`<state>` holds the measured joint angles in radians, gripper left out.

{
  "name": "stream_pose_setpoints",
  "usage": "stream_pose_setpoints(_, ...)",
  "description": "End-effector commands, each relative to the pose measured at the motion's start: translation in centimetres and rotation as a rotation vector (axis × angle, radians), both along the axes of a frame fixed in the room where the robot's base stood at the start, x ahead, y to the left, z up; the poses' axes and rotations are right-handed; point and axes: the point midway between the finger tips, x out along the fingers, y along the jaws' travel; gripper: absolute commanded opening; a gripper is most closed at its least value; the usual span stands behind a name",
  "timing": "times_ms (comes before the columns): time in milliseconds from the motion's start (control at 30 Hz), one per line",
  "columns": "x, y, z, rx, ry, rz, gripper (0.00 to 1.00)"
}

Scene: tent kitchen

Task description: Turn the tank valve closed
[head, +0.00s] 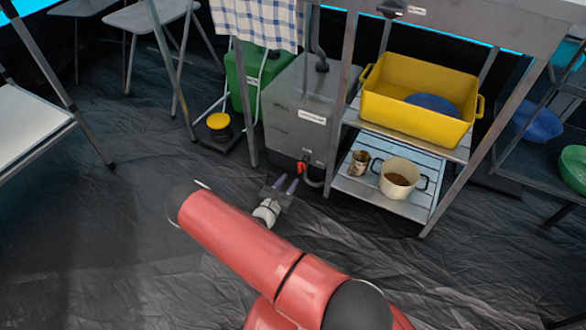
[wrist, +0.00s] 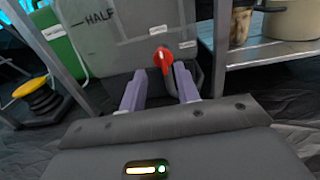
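The tank (head: 300,112) is a grey translucent box standing on the floor under the table. Its valve has a red handle (head: 302,166) low on the front face. In the wrist view the red handle (wrist: 163,58) hangs down between and beyond the tips of my gripper. My gripper (head: 285,186) is just in front of the valve, low near the floor. Its two purple fingers (wrist: 158,80) are apart and nothing is clearly held between them. I cannot tell whether a finger touches the handle. The valve's body behind the handle is mostly hidden.
A table leg (head: 243,100) stands left of the tank. A slatted shelf (head: 385,195) with a pot (head: 400,178) and a cup (head: 358,163) is close on the right. A yellow-topped stool-like item (head: 219,122) and green canister (head: 236,80) are left. The dark floor in front is clear.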

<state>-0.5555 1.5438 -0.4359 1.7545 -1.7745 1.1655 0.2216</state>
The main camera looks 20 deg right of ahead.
Motion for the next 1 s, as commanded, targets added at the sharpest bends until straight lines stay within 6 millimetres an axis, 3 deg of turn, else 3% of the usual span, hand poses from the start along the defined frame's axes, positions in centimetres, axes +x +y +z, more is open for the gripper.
stream_pose_setpoints(400,3.7,-4.8,0.0,0.002,-0.002,-0.004,0.32)
stream_pose_setpoints(767,4.2,-5.5,0.1,0.002,-0.001,-0.004,0.32)
stream_pose_setpoints(1000,4.2,-5.4,0.1,0.002,-0.001,-0.004,0.03)
